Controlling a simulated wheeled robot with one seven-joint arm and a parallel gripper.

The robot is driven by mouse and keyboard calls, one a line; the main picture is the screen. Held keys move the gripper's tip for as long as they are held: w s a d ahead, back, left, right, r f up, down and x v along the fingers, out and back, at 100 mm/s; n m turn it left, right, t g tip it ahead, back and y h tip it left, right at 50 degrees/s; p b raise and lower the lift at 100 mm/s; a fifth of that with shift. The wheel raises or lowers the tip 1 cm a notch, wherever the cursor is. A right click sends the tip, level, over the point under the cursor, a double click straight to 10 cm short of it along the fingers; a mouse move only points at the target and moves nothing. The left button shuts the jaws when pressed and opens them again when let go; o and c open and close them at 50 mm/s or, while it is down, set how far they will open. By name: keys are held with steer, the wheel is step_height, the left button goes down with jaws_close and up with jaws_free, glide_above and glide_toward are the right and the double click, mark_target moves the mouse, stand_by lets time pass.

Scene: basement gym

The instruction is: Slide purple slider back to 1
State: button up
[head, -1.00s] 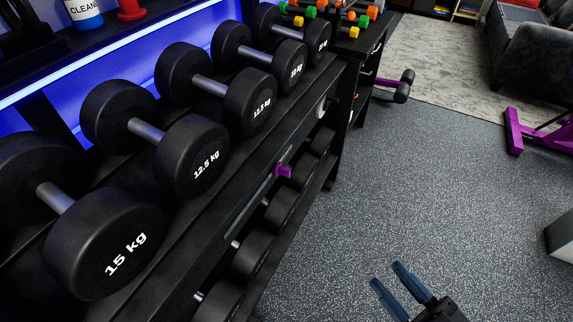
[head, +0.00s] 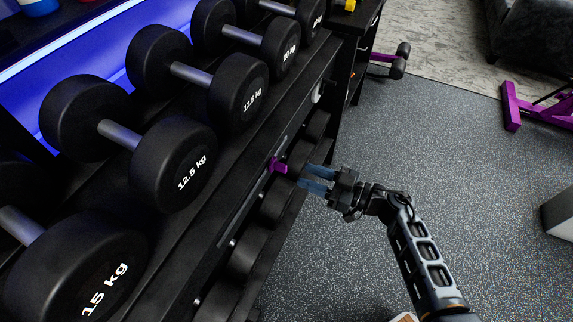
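The purple slider (head: 278,164) is a small block sticking out from a narrow grey track (head: 238,215) on the front of the black dumbbell rack (head: 190,245). It sits toward the upper, far part of the track. Any numbers along the track are too small to read. My gripper (head: 308,178) is just right of the slider, its two blue-grey fingers pointing left at it and spread apart. The fingertips look close to the slider. I cannot tell whether they touch it, and nothing shows between them.
Large black dumbbells (head: 172,165) fill the rack's upper shelf, and more lie on the lower shelf (head: 247,249) below the track. Speckled grey floor (head: 450,145) is open to the right. A purple-framed piece of equipment (head: 511,108) stands at the far right.

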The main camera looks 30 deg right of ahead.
mark_target(279, 167)
steer(key=x, duration=0.6)
steer(key=shift+w+a, duration=0.2)
steer(key=shift+c, duration=0.3)
jaws_close()
